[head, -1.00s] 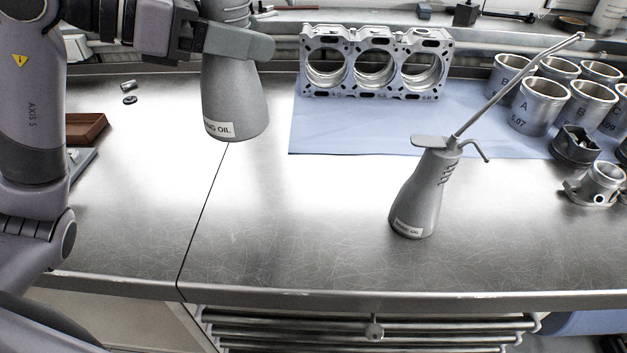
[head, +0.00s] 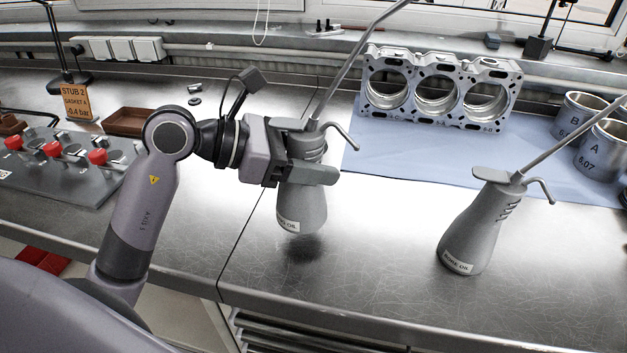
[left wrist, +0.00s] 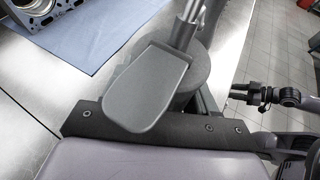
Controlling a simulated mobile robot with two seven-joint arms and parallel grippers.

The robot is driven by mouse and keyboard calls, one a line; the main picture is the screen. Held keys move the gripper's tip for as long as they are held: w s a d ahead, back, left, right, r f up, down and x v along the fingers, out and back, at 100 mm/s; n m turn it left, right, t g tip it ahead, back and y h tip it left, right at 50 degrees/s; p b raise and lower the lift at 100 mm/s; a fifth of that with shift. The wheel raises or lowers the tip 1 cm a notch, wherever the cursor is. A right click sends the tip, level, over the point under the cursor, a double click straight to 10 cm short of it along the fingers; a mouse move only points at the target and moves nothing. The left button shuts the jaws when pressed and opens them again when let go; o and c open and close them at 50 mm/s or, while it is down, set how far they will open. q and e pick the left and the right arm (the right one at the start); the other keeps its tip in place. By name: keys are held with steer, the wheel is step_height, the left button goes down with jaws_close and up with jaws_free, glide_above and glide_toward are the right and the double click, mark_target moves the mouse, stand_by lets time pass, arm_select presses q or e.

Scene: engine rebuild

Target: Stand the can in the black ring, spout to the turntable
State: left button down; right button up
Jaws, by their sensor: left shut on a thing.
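My left gripper (head: 312,168) is shut on a grey oil can (head: 303,208) around its upper body. The can is roughly upright, just above the bench, with a dark reflection below it. Its long spout rises to the upper right and leaves the head view at the top. The left wrist view shows its flat thumb lever (left wrist: 148,88) and the spout's base (left wrist: 188,28). I cannot make out the can ring or the turntable.
An engine block (head: 440,92) stands on a blue mat (head: 400,160) behind the cans, with metal cylinders (head: 603,148) at right. A panel with red knobs (head: 97,157) and a brown tray (head: 130,121) are at left. The bench between the cans is clear.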

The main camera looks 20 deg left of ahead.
mark_target(301, 209)
arm_select(q)
steer(key=shift+f, duration=2.1)
steer(key=shift+f+b, duration=0.2)
steer(key=shift+b, duration=0.1)
steer(key=shift+c, duration=1.6)
jaws_free()
steer(key=shift+r, duration=0.1)
